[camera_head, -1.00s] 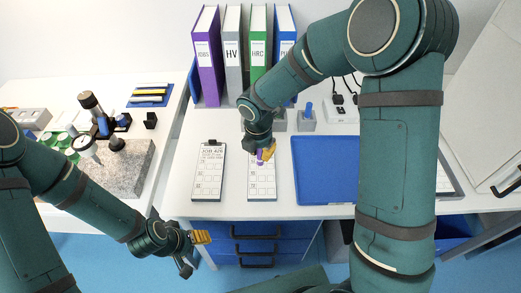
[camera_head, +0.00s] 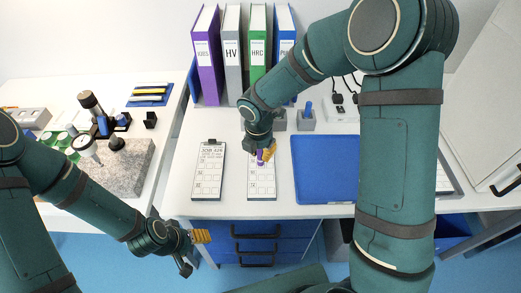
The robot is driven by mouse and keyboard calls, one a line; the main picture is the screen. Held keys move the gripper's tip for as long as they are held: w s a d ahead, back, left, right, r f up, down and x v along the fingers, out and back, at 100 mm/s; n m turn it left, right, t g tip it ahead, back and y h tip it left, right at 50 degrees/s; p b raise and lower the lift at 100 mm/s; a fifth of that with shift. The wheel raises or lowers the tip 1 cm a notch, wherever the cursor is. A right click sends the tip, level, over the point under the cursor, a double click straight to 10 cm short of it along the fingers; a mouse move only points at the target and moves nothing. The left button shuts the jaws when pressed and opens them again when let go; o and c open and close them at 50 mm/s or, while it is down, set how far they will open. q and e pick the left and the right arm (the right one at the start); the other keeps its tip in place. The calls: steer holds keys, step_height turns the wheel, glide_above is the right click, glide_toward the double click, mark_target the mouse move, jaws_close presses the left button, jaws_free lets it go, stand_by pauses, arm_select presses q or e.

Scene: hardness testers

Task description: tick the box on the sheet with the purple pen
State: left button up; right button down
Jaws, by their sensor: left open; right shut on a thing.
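Two clipboards with printed sheets lie on the white desk. The left sheet (camera_head: 208,172) is in full view and has rows of boxes. The right sheet (camera_head: 261,184) is partly covered at its top by my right gripper (camera_head: 266,152). That gripper is shut on the purple pen (camera_head: 260,158), of which only a short purple part shows. The pen is over the upper part of the right sheet; I cannot tell whether its tip touches the paper. My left gripper (camera_head: 197,250) is open and empty, in front of the desk's front edge.
A blue tray (camera_head: 324,170) lies right of the sheets. Binders (camera_head: 232,60) stand at the back. A blue-topped grey block (camera_head: 307,117) stands behind the tray. The left table holds a granite slab (camera_head: 122,168) and instruments. Blue drawers (camera_head: 248,240) are under the desk.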

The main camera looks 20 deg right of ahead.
steer(key=shift+s, duration=0.15)
steer(key=shift+w+d+p, duration=0.3)
steer(key=shift+d+p, duration=0.15)
steer(key=shift+p, duration=0.3)
stand_by(1.6)
steer(key=shift+r, duration=0.1)
steer(key=shift+r+p, duration=2.6)
steer(key=shift+r, duration=0.35)
steer(key=shift+f, duration=0.1)
